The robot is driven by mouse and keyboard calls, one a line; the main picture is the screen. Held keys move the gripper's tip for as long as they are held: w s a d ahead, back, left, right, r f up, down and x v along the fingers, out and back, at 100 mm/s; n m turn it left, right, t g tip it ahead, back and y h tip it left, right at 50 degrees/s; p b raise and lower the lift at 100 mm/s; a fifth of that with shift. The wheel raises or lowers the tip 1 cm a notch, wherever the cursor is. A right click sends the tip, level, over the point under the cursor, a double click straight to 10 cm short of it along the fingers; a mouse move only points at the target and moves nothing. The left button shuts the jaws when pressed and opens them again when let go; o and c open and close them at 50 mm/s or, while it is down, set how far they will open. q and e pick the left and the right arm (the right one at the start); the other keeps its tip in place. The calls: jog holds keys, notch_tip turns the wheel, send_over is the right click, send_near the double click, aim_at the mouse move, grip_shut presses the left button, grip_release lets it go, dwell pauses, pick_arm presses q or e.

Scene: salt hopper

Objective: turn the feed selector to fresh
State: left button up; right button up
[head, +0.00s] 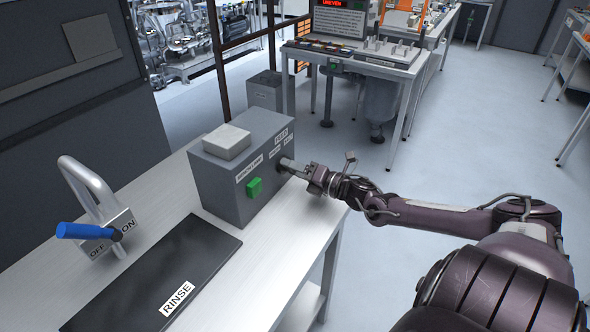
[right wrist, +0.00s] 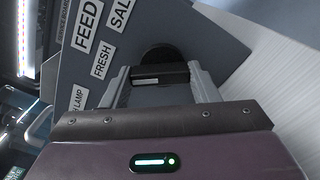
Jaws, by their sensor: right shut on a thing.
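The feed selector is a dark knob on the face of a grey box (head: 228,178). In the right wrist view the knob (right wrist: 162,72) sits between my finger pads, with a pale line on its left part. I cannot tell the exact setting. My right gripper (head: 287,164) is shut on the knob, partly hiding it in the head view. My left gripper is out of view.
The box stands on a pale bench (head: 160,200) and has a green button (head: 254,187). A black RINSE mat (head: 150,275) and an ON/OFF tap with a blue lever (head: 85,231) are at left. Open floor (head: 440,140) lies right of the bench.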

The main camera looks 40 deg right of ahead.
jog(key=shift+f, duration=0.1)
dwell(0.4)
jog(key=o, duration=1)
jog(key=shift+s, duration=0.1)
jog(key=shift+p+v, duration=1)
jog(key=shift+v, duration=2.75)
jog(key=shift+s, duration=0.1)
